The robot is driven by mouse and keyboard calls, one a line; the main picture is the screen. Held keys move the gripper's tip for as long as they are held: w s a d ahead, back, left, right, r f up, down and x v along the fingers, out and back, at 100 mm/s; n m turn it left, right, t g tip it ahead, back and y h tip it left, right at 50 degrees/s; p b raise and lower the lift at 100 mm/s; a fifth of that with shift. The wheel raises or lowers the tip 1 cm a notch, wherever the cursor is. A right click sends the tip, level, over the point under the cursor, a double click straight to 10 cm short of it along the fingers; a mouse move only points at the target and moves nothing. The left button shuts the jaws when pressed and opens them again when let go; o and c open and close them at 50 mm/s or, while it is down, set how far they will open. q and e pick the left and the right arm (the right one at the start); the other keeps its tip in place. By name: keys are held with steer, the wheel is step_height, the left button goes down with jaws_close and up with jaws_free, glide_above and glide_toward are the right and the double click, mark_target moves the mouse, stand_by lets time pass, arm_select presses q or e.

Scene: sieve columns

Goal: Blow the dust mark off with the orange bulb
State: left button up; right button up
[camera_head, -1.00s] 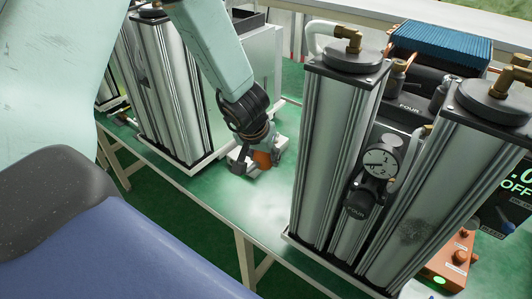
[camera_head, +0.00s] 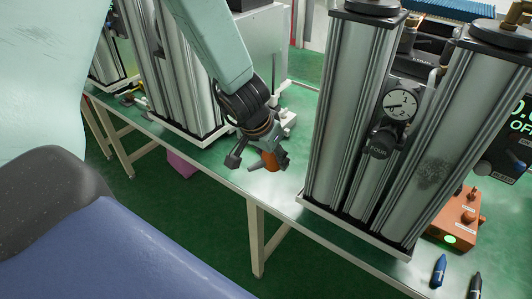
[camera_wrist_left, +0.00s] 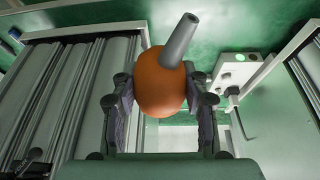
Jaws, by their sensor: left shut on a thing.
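My left gripper (camera_head: 256,158) is shut on the orange bulb (camera_head: 272,162) and holds it near the front edge of the green table, left of the right-hand column unit. In the left wrist view the bulb (camera_wrist_left: 160,85) sits between both fingers (camera_wrist_left: 160,98), its grey nozzle (camera_wrist_left: 180,40) pointing up and to the right. The dust mark (camera_head: 433,173) is a dark grey speckled patch on the right silver column (camera_head: 415,190) of that unit. The bulb is well apart from it. My right gripper is not in view.
A white stand with a thin rod (camera_head: 287,120) is behind the gripper. Another column unit (camera_head: 180,85) stands at left. A gauge (camera_head: 400,104) sits between the right unit's columns. An orange box (camera_head: 456,218) and two markers (camera_head: 439,270) are at right. Table front edge is near.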

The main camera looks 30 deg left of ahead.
arm_select(q)
steer(key=s+d+f+m+g+h+b, duration=0.2)
steer(key=s+d+f+m+b, duration=0.4)
steer(key=b, duration=0.9)
steer(key=shift+s+d+f+m+h, duration=0.35)
steer(key=shift+d+f+m+h, duration=0.25)
steer(key=shift+d+f+m, duration=1.55)
